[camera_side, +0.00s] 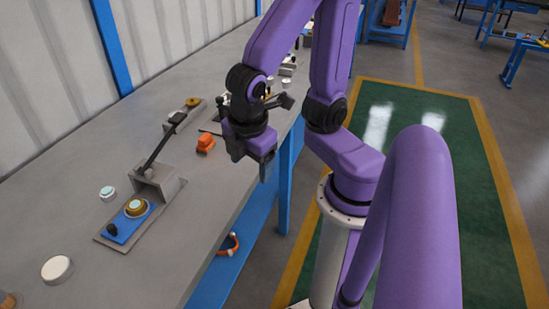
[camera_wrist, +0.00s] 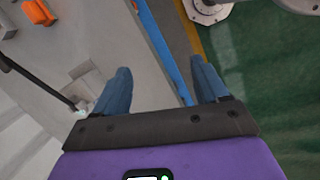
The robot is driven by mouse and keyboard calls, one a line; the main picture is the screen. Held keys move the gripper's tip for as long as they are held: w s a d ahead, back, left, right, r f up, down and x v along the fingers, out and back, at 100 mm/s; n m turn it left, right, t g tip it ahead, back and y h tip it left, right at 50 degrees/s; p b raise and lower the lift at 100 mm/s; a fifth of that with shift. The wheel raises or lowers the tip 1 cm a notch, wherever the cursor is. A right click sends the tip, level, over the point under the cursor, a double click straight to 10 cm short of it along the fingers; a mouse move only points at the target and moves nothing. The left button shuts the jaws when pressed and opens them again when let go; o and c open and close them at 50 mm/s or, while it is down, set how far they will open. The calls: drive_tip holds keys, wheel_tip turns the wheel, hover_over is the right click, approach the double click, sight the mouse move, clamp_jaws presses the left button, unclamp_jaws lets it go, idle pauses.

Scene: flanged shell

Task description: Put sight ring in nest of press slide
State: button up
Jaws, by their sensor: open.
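The press (camera_side: 158,184) with a long dark lever stands on the grey bench. Its blue slide (camera_side: 122,229) sticks out in front. A brass-coloured ring with a pale centre (camera_side: 137,208) sits on the slide; I cannot tell whether it is the sight ring or the nest itself. A small pale teal-topped disc (camera_side: 107,193) lies on the bench left of the press. My gripper (camera_side: 266,168) is beyond the press, near the bench's right edge. In the wrist view my gripper (camera_wrist: 162,86) is open, with nothing between its fingers. The press (camera_wrist: 84,82) shows partly there, left of them.
An orange object (camera_side: 205,142) stands on the bench between press and gripper. A grey block with a brass round part (camera_side: 193,102) is farther back. A white disc (camera_side: 57,269) lies at the front left. The bench between press and right edge is clear.

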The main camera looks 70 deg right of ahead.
drive_tip(key=s+y, duration=0.1)
drive_tip(key=s+r+m+y, duration=0.1)
drive_tip(key=s, duration=0.1)
drive_tip(key=s+r+g, duration=0.1)
drive_tip(key=s, duration=0.1)
drive_tip(key=shift+d+m+y, duration=0.15)
drive_tip(key=shift+m+y, duration=0.25)
